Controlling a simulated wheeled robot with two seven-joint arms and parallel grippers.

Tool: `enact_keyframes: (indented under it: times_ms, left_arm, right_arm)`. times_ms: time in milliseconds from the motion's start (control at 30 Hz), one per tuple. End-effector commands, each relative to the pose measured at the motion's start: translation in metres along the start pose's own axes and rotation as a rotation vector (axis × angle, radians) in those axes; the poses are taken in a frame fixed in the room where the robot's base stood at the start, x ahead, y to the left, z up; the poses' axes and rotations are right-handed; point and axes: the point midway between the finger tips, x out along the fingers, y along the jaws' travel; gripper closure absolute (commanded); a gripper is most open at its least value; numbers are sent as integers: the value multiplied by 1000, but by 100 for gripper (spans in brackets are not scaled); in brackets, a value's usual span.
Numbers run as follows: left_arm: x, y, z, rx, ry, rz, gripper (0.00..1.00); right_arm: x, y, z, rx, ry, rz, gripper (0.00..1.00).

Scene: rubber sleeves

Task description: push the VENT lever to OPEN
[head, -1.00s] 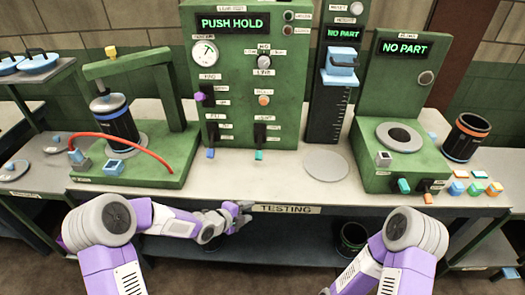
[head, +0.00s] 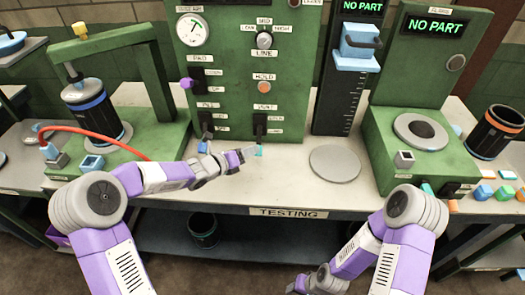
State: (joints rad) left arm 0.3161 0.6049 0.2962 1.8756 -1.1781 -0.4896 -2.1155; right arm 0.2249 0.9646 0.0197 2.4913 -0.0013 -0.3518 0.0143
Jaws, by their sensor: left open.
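The VENT lever (head: 260,137) is on the right of two black levers low on the green test panel (head: 287,75). Its teal tip points down and toward me, at the lower end of its slot. Small labels sit beside the slot, too small to read surely. My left gripper (head: 248,153) is open and empty, with its fingertips right beside the teal tip. I cannot tell whether they touch it. My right gripper (head: 303,286) is low at the bottom edge, away from the panel; its jaws are unclear.
A similar lever with a blue tip (head: 203,147) is just left, close above my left wrist. A purple knob (head: 187,83) sticks out higher up. A round grey plate (head: 335,164) lies on the bench to the right. A red hose (head: 95,139) curves at left.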

Motion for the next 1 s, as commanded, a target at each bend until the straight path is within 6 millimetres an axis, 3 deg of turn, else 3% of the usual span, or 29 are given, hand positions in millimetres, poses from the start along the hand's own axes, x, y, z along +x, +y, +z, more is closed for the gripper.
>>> enact_keyframes:
  times_ms: [33, 200, 367, 800, 1000]
  left_arm:
    - [4, 8, -9, -1, 0, 0, 54]
    - [8, 17, -20, -2, 0, 0, 54]
    - [16, 18, -21, -2, 0, -2, 54]
    - [77, 17, -21, -3, 0, -1, 54]
    - [85, 17, -21, -2, 1, 0, 54]
  right_arm:
    - [12, 4, -1, 0, 0, 0, 57]
    - [25, 10, -1, 0, 1, 0, 57]
    - [28, 10, -2, 0, 1, 0, 57]
    - [31, 12, -2, 0, 1, 0, 57]
    - [32, 12, -2, 0, 1, 0, 57]
